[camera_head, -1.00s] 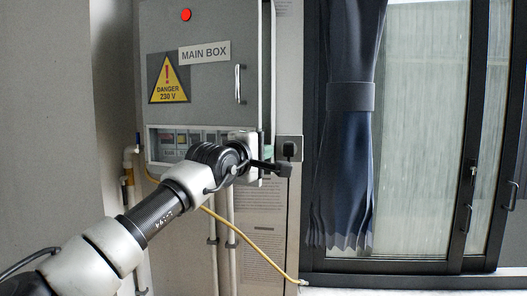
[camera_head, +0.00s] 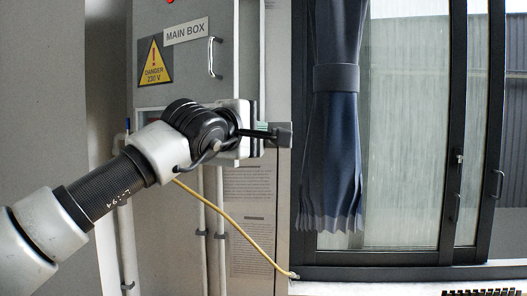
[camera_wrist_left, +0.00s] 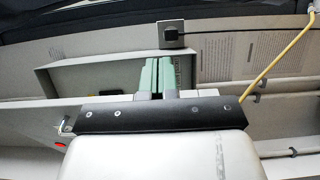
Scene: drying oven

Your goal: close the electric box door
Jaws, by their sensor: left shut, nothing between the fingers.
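The electric box door (camera_head: 185,100) is a grey panel with a "MAIN BOX" label, a yellow danger triangle and a metal handle (camera_head: 212,58). It appears slightly ajar in the head view, but the exact gap is unclear. Contact with the door cannot be told. My right gripper is not in view.
A wall socket with a black plug shows in the left wrist view (camera_wrist_left: 171,35). A yellow cable (camera_head: 240,228) and pipes (camera_head: 201,230) run below the box. A dark curtain (camera_head: 335,120) and a framed window (camera_head: 405,130) stand to the right.

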